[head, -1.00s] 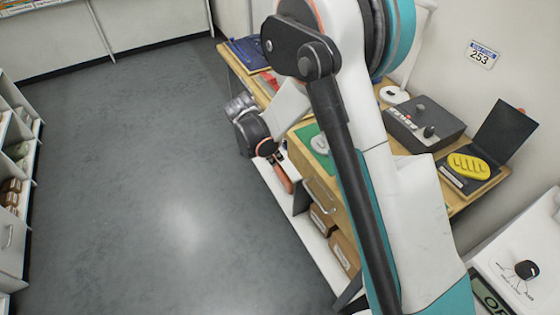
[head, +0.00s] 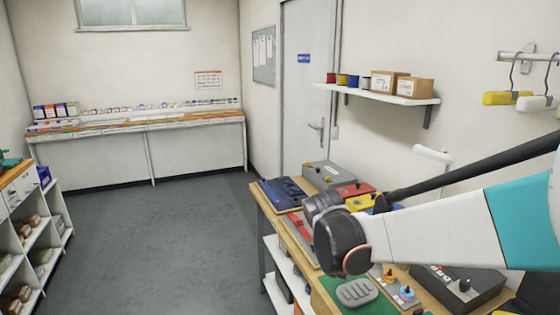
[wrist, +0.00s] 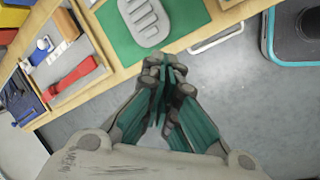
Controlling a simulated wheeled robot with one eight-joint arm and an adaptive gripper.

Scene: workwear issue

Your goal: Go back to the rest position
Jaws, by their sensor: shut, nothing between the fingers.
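My gripper shows in the wrist view (wrist: 165,95), pointing past the edge of a wooden workbench. Its teal and grey fingers are closed together with nothing between them. In the head view my arm reaches in from the right above the bench, and the fingers themselves are hidden behind or below the wrist. A grey ribbed pad (head: 357,292) lies on a green mat (head: 338,284) on the bench. The same pad (wrist: 145,20) shows just beyond the fingertips in the wrist view, apart from them.
The bench also holds a blue tray (head: 284,193), a grey box (head: 330,174) and a dark control box (head: 462,288). A wall shelf (head: 385,95) carries spools and cartons. Shelving (head: 32,235) stands at the left. The grey floor (head: 150,235) between is clear.

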